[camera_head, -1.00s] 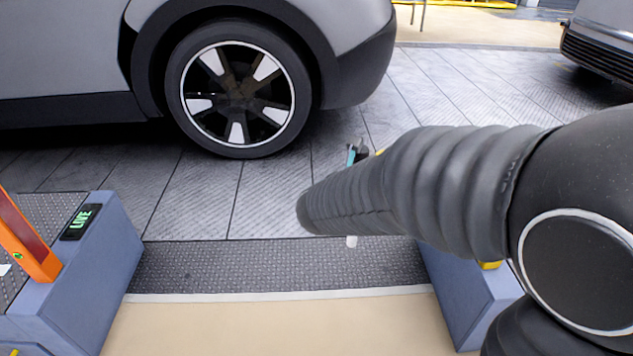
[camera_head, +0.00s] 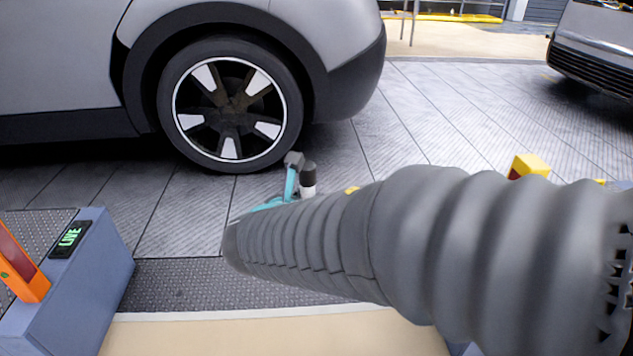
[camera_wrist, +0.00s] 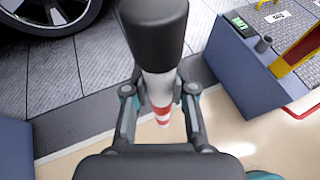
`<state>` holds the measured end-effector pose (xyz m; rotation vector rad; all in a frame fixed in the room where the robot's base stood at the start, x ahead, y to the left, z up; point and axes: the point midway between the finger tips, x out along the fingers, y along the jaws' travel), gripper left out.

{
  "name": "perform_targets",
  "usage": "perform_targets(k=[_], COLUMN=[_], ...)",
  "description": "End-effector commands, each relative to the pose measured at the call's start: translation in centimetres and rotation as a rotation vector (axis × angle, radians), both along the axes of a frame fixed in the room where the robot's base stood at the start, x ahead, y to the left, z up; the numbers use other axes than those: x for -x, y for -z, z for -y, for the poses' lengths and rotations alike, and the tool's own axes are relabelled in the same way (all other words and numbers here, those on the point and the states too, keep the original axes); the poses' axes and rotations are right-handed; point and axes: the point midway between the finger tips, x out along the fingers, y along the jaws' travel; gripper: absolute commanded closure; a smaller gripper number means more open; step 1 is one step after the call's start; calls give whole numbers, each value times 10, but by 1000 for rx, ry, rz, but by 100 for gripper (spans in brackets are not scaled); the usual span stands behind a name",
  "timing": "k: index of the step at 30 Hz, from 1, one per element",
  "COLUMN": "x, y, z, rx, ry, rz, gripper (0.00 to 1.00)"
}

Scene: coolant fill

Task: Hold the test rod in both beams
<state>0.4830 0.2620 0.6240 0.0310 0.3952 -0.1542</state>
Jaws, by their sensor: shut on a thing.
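The test rod shows in the wrist view (camera_wrist: 160,86), with a thick black handle towards the camera and a white shaft with red bands pointing down and away. My gripper (camera_wrist: 160,103) is shut on the shaft below the handle. In the head view, the rod's black end (camera_head: 308,172) shows beside teal parts of my gripper; my arm hides the rest. A blue-grey housing (camera_head: 80,275) with a green "LIVE" display (camera_head: 70,239) and an orange post (camera_head: 20,272) stands at left. No beam is visible, so I cannot tell whether the rod crosses one.
A grey car with its wheel (camera_head: 230,105) stands beyond my gripper. A yellow-topped red post (camera_head: 530,166) shows behind my arm at right. Another blue-grey housing (camera_wrist: 14,150) is at the wrist view's left edge. Dark floor plate (camera_head: 200,285) lies open between.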

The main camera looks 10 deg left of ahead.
Motion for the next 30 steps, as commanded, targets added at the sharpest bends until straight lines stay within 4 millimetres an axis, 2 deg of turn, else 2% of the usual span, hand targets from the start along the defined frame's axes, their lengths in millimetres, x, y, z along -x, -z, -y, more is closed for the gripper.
perform_targets(k=[30], x=[51], y=[0], z=[12], rx=[-1], ry=[-2], rz=[0], gripper=[100])
